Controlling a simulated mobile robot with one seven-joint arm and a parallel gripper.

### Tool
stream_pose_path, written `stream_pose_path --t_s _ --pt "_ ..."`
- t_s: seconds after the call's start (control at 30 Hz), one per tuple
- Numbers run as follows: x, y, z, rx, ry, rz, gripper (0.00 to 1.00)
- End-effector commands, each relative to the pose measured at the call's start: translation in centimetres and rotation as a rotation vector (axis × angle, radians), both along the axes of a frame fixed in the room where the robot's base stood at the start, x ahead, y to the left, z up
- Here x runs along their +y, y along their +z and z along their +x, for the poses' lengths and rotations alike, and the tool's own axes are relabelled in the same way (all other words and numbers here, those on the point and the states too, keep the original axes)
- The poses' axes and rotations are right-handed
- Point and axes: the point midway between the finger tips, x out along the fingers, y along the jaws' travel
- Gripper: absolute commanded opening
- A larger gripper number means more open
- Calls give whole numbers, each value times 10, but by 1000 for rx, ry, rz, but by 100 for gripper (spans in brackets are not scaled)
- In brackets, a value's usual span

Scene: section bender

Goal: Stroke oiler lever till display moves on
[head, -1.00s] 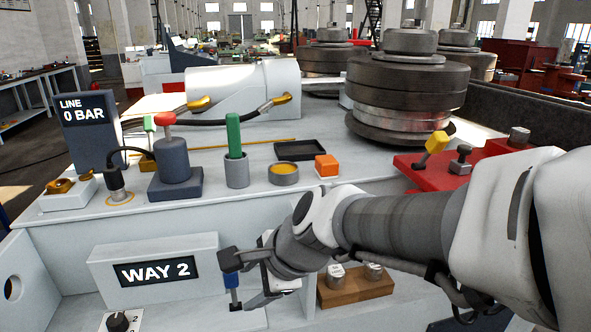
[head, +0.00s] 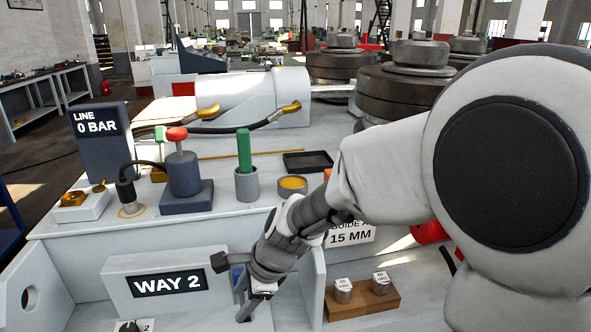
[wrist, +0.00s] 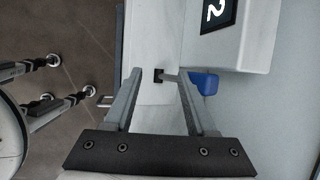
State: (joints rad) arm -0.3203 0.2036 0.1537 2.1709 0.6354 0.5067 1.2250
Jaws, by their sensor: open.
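My gripper (head: 243,305) is open and points down just right of the display box.
A dark display (head: 97,123) reads "LINE 0 BAR". A red-topped dark cylinder (head: 183,172), a green-handled pot (head: 246,183) and a yellow dish (head: 292,185) stand on the deck. A wooden block (head: 362,301) with metal pieces is right of my gripper. A selector knob (head: 130,327) is at lower left.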

Motion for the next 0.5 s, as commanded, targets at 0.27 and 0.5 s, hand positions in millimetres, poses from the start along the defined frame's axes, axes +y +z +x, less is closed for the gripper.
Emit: stream_pose_path --t_s 0.27,0.5 --pt "2 7 12 139 -4 -35 65" --pt "4 5 25 262 -7 -65 65"
